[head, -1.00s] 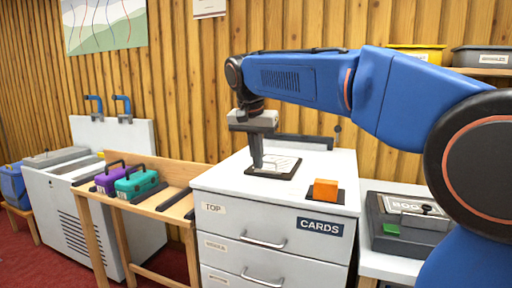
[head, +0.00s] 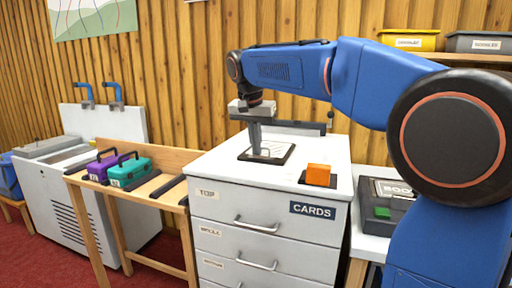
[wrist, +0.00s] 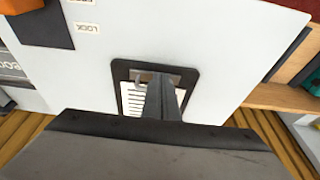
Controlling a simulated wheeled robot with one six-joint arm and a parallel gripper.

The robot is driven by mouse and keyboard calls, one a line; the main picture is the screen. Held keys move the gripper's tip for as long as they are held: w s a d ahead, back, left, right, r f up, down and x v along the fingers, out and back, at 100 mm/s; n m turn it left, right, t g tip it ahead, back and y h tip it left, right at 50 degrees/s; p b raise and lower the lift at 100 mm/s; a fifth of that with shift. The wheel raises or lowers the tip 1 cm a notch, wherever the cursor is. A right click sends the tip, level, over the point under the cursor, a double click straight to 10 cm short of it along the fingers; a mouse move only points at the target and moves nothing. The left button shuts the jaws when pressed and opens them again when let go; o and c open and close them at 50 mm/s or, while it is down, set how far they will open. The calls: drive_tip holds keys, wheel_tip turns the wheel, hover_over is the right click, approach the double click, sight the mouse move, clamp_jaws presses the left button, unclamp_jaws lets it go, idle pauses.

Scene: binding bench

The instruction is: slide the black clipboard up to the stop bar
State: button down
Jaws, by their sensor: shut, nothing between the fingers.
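The black clipboard (head: 287,155), with white paper and a metal clip, lies flat on the white cabinet top (head: 215,160). In the wrist view its dark border (wrist: 193,74) shows around my fingers. The dark stop bar (head: 300,127) stands along the back edge of the cabinet top, with a strip of white surface between it and the clipboard. My gripper (head: 256,151) points down, shut and empty, with its fingertips at the clipboard's left part. In the wrist view the fingers (wrist: 160,80) cover part of the paper and clip. I cannot tell whether they touch it.
An orange block (head: 318,174) sits on a dark pad at the cabinet's front right. A wooden bench (head: 160,205) at the left holds a purple case (head: 101,166) and a teal case (head: 130,172).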

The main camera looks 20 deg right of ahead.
approach(271, 145)
drive_tip(key=x, duration=0.5)
drive_tip(key=shift+d, duration=0.1)
